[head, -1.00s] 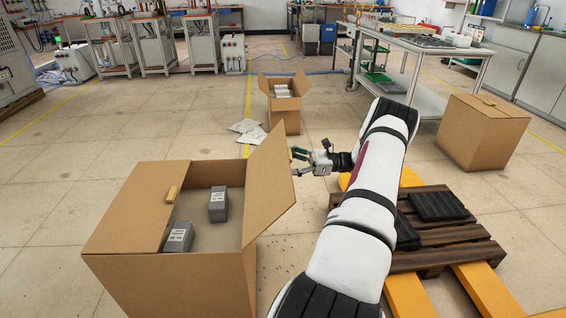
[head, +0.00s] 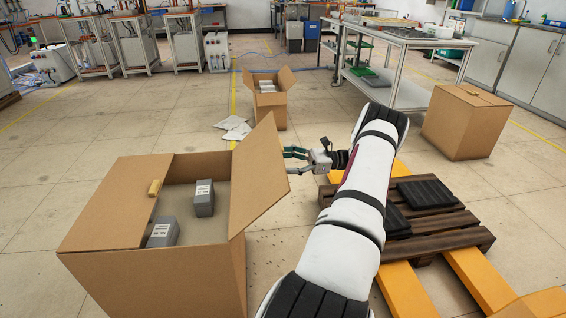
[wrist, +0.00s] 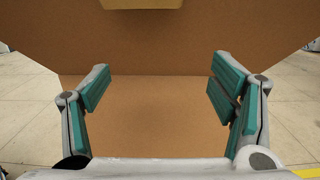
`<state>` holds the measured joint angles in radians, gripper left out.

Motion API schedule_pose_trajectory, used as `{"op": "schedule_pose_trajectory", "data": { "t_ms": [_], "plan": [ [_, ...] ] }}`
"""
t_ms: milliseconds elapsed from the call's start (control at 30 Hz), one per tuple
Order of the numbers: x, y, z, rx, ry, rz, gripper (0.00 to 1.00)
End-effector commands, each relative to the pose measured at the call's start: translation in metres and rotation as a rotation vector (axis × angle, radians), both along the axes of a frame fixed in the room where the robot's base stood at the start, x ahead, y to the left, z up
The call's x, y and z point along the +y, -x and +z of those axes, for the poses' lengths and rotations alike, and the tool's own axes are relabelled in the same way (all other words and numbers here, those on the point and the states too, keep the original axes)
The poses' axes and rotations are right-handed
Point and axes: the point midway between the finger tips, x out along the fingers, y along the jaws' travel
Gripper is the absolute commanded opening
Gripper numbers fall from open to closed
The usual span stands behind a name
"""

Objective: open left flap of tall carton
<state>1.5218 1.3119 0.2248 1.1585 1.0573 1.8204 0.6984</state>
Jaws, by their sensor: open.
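A large brown carton (head: 150,274) stands open-topped at the front left. Its left flap (head: 115,205) lies flat over the left part of the top, with a small tan tab (head: 154,187) near its inner edge. Its right flap (head: 257,172) stands raised, leaning outward. My gripper (head: 287,154) is open and empty just right of the raised flap in the head view. In the wrist view my gripper (wrist: 160,92) has its two teal-padded fingers apart, facing brown cardboard (wrist: 160,50) with a tan tab (wrist: 140,4) at the top. Contact cannot be told.
Grey blocks (head: 204,198) lie inside the carton. A smaller open carton (head: 268,112) stands behind, and a closed carton (head: 462,125) at right. A wooden pallet (head: 435,238) on yellow forks is right of my arm. Floor left of the carton is clear.

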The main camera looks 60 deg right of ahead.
Motion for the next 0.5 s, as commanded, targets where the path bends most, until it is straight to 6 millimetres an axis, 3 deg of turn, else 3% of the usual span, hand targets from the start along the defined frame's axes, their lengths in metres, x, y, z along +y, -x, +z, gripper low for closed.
{"op": "schedule_pose_trajectory", "data": {
  "t_ms": [500],
  "plan": [
    [-0.014, 0.017, -0.027, -0.001, 0.001, -0.001, 0.78]
  ]
}}
